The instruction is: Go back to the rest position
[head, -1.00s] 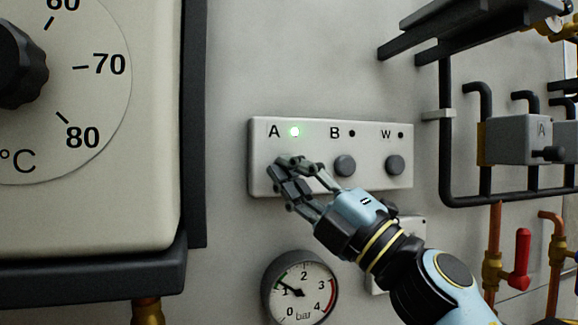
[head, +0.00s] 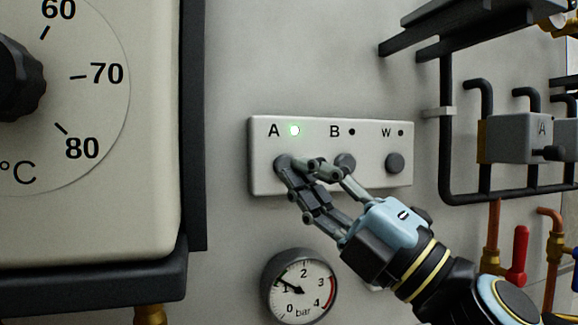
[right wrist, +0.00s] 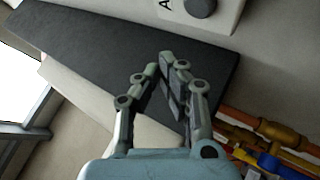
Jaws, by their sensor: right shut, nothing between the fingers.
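My right gripper (head: 303,170) is shut and empty. It is in front of the lower part of the pale button panel (head: 225,120), no, the panel's face (head: 315,122), between button A (head: 281,161) and button B (head: 345,164). Its fingers partly cover both buttons; I cannot tell the exact gap to the panel. A green lamp (head: 294,131) is lit beside the letter A; the B and W lamps are dark. In the right wrist view the closed fingers (right wrist: 155,75) show with button A (right wrist: 201,7) beyond them. My left gripper is not in view.
A large boiler housing (head: 150,210) with a temperature dial fills the left. A pressure gauge (head: 300,287) is below the panel. Pipes with a red valve handle (head: 518,255) and a dark pipe frame (head: 446,150) stand at the right. The wall above the panel is clear.

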